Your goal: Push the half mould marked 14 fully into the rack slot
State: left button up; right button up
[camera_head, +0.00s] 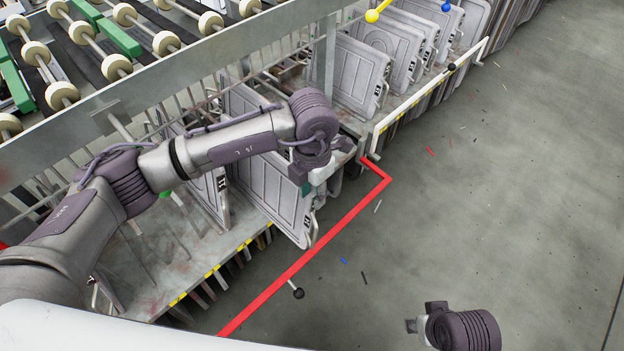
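A grey half mould (268,190) stands upright in the lower rack, and its front edge sticks out past the yellow-marked shelf edge. It has a dark label near its lower front corner, too small to read, so I cannot confirm the 14. My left gripper (313,182) is at the upper front edge of this mould; whether it touches is unclear. Its fingers are largely hidden by the wrist. My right gripper (418,326) is low in the picture, over the floor and away from the rack; its fingers are too small to judge.
More half moulds (355,75) stand in the rack section behind, past a steel post (325,55) and a white rail (425,95). Another mould (210,190) stands left. A roller conveyor (110,40) runs above.

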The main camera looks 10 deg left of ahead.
pick_arm(q)
jog(key=shift+f, duration=0.5)
grip_shut()
